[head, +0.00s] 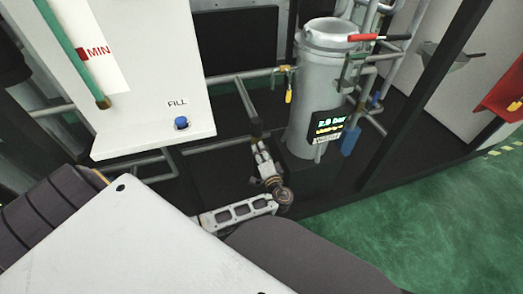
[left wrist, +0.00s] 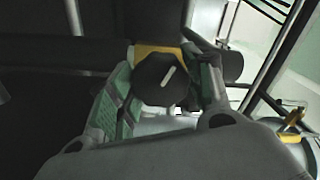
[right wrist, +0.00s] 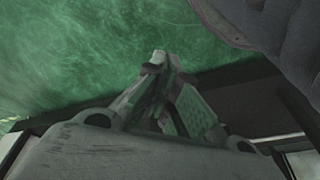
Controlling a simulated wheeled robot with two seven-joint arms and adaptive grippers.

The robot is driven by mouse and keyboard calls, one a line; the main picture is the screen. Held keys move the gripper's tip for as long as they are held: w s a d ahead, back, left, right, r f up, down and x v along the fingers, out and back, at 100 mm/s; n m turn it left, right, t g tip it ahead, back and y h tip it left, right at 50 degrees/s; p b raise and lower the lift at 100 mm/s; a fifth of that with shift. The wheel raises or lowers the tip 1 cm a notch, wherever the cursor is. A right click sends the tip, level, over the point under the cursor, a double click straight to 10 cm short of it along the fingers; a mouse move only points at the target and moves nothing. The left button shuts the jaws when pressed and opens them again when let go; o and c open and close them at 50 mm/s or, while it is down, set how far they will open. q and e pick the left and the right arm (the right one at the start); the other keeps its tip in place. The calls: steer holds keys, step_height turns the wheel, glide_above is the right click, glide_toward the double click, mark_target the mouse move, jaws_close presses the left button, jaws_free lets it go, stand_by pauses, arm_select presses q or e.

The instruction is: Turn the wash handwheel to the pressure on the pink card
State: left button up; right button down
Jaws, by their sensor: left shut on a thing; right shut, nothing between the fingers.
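In the left wrist view a round black handwheel (left wrist: 160,80) with a white pointer mark sits in front of a yellow collar (left wrist: 158,50). My left gripper (left wrist: 165,85) is shut on it, a finger on either side. In the head view my left gripper (head: 262,158) reaches up near the end of a dark bar, left of the grey tank; the handwheel cannot be made out there. A display (head: 327,124) on the tank seems to read 2.9 bar. My right gripper (right wrist: 165,65) is shut and empty above green floor. I see no pink card.
The grey tank (head: 318,75) has pipes and a red-and-black lever (head: 365,37). A white panel (head: 150,138) with a blue button (head: 181,123) hangs at the left. A yellow valve handle (head: 289,94) is above my left gripper. Green floor (head: 420,230) at the right is clear.

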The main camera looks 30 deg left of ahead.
arm_select(q)
steer(key=shift+m+p, duration=0.9)
steer(key=shift+m, duration=0.5)
arm_select(e)
steer(key=shift+s+d+f, duration=0.15)
steer(key=shift+d+f, duration=0.05)
steer(key=shift+f, duration=0.55)
steer(key=shift+s+d+f, duration=0.15)
steer(key=shift+f, duration=0.6)
arm_select(q)
steer(key=o, duration=1)
steer(key=v, duration=0.7)
steer(key=shift+s+d, duration=0.15)
steer(key=shift+d, duration=0.05)
steer(key=shift+m, duration=0.3)
